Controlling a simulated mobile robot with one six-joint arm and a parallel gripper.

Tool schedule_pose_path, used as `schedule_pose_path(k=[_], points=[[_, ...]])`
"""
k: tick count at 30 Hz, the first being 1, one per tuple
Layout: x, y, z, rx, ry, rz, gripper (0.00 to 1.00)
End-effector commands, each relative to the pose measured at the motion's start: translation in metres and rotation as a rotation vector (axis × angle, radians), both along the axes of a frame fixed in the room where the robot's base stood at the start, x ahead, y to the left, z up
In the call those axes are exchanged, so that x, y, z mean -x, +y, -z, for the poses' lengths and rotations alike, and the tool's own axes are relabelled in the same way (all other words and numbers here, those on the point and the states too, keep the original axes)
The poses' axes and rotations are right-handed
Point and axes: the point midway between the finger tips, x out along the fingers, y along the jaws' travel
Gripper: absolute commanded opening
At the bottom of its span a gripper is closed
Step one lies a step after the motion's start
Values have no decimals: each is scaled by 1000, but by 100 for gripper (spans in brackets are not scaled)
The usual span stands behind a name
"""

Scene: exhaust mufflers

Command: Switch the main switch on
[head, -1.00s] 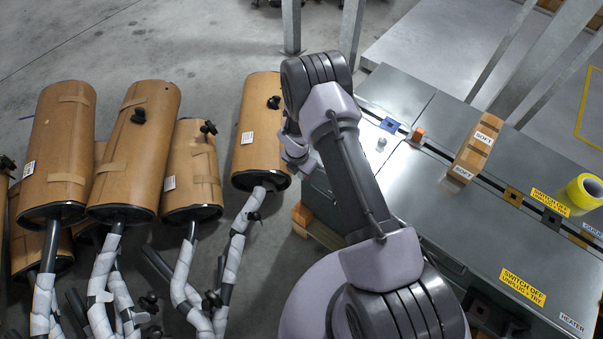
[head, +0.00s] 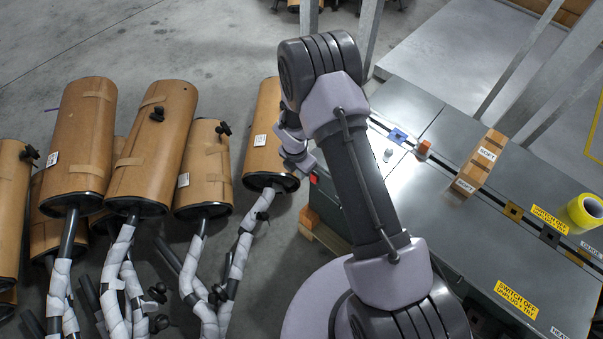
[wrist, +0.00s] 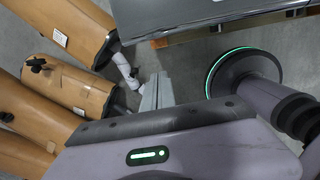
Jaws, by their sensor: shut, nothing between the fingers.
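My gripper (head: 299,163) is at the end of my arm, beside the left side of the grey cabinet bench, partly hidden by my arm in the head view. Its pale fingers (wrist: 156,93) show shut and empty in the wrist view. A small red part (head: 313,178) shows right by the gripper at the bench's side. It is too small and covered to tell whether it is the main switch or which way it is set. I cannot tell whether the gripper touches it. No other main switch can be made out.
The grey bench (head: 455,215) carries a cardboard box (head: 479,162), a yellow tape roll (head: 581,214) and yellow "switch off" labels (head: 517,299). Several brown wrapped mufflers (head: 152,145) with white-wrapped pipes stand left of my arm. A wooden pallet (head: 325,238) lies under the bench. Floor behind the mufflers is clear.

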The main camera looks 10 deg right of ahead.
Motion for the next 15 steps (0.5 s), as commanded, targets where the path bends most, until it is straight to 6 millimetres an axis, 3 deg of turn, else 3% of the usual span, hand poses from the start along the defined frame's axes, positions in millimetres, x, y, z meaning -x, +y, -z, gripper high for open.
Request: schedule_pose_path(k=[9,15], points=[[1,1,1,1,1,-2,0],[3,3,15,-1,-1,0,0]])
